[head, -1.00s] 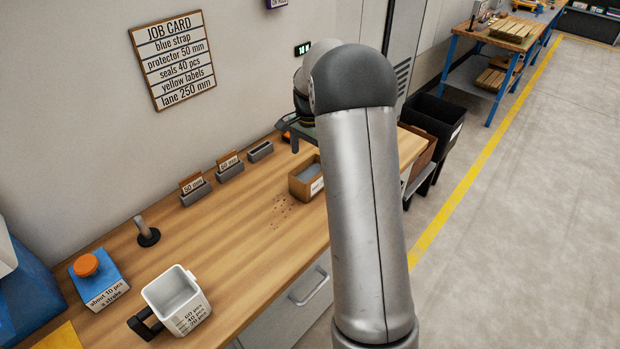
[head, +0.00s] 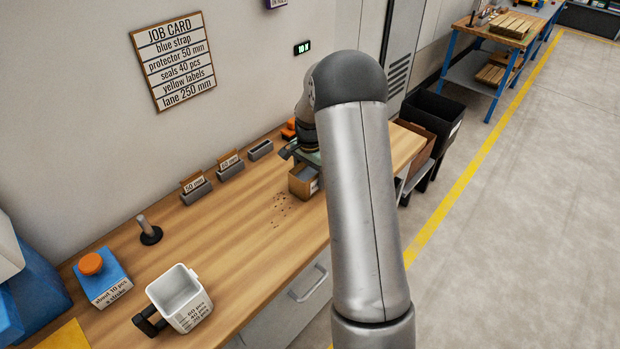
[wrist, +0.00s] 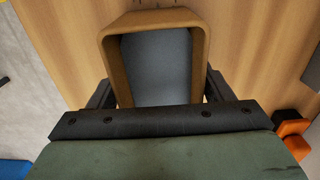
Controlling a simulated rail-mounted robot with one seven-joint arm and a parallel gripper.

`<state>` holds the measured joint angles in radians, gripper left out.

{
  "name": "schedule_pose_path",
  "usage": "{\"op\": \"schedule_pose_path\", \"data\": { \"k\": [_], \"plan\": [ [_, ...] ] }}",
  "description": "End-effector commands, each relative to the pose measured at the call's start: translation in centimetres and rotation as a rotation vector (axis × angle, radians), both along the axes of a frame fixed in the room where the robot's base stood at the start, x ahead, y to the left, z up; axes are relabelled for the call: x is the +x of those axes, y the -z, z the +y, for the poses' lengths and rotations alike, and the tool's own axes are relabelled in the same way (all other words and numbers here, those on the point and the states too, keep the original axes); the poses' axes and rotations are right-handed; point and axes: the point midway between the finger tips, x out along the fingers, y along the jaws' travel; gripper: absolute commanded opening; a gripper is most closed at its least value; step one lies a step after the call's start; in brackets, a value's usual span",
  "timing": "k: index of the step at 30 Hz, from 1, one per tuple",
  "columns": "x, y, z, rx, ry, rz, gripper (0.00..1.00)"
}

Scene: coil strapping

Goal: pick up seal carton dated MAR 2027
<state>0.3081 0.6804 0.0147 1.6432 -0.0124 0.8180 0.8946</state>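An open-topped brown carton (head: 303,184) stands on the wooden bench beside my arm. In the wrist view the carton (wrist: 153,20) has a rounded brown rim and a grey inside. My gripper (wrist: 160,88) is over it, with one dark finger along each side of the carton. The fingers are spread about the carton's width; firm contact cannot be made out. In the head view my gripper (head: 304,156) is partly hidden behind my arm.
Holders with cards (head: 195,187) line the wall side. A white measuring cup (head: 178,297), a blue box with an orange knob (head: 103,280) and a dark-based post (head: 149,232) stand nearer. Small dark bits lie beside the carton. Black bins (head: 436,120) stand beyond the bench.

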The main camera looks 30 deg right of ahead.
Motion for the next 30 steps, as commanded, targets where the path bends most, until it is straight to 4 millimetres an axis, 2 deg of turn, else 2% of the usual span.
{"op": "schedule_pose_path", "data": {
  "k": [1,3,5,20,30],
  "plan": [
    [0.0,0.0,0.0,0.0,0.0,0.0,0.58],
    [0.0,0.0,0.0,0.0,0.0,0.0,0.39],
    [0.0,0.0,0.0,0.0,0.0,0.0,0.24],
    [0.1,-0.7,0.0,-0.002,0.0,-0.003,0.24],
    [0.1,-3.3,0.0,-0.001,0.0,-0.005,0.24]
  ]
}}
